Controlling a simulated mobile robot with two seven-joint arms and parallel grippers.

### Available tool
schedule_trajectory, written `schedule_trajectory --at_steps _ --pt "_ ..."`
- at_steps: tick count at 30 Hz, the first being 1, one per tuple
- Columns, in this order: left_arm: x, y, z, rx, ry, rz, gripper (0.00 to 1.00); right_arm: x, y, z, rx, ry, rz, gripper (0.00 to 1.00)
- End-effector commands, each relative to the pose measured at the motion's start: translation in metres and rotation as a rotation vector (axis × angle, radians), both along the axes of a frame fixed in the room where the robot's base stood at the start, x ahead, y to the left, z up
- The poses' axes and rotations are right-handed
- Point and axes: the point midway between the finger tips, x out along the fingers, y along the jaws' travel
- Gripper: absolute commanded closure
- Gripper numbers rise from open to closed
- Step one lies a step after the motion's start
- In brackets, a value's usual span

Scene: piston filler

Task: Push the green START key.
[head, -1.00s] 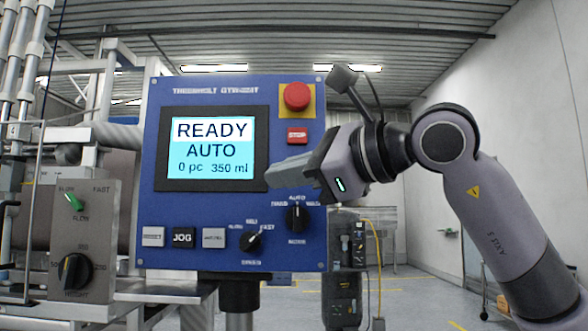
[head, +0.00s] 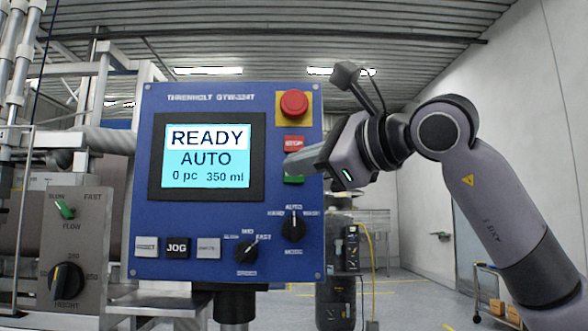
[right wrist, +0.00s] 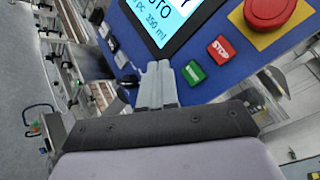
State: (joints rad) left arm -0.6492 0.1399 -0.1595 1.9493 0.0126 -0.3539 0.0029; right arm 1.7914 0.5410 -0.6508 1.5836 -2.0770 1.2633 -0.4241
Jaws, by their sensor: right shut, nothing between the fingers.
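The green START key (head: 293,179) is on the blue panel, below the red STOP key (head: 293,143). In the head view my right gripper (head: 288,166) partly covers it. In the right wrist view the green key (right wrist: 194,73) shows whole, just right of the shut fingertips (right wrist: 158,68). The red STOP key (right wrist: 221,48) is beyond it, up and right. My right gripper is shut and empty, with its tips close to the panel. I cannot tell whether they touch it. The screen (head: 208,156) reads READY, AUTO, 0 pc, 350 ml. My left gripper is not in view.
A red emergency-stop button (head: 294,103) on a yellow plate sits above the keys. The mode knob (head: 293,228) and speed knob (head: 246,250) are below, with JOG (head: 177,247) between two grey keys. A grey side box (head: 84,240) has two more controls.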

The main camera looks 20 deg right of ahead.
Motion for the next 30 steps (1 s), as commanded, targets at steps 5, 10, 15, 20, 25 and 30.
schedule_trajectory --at_steps 5,10,15,20,25,30 --pt "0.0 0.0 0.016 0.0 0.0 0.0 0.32 0.026 -0.007 0.003 0.002 0.004 0.0 1.0" --pt "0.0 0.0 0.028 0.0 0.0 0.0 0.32 0.044 -0.012 0.003 0.002 0.003 0.0 1.0" --pt "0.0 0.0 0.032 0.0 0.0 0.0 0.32 0.053 -0.015 0.002 0.001 0.001 0.001 1.0" --pt "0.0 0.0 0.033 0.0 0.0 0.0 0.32 0.055 -0.016 0.0 0.001 0.0 0.001 1.0" --pt "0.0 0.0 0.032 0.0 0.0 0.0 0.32 0.055 -0.016 0.0 0.0 -0.001 0.001 1.0" --pt "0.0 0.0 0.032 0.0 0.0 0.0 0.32 0.055 -0.016 0.0 0.0 -0.001 0.001 1.0"
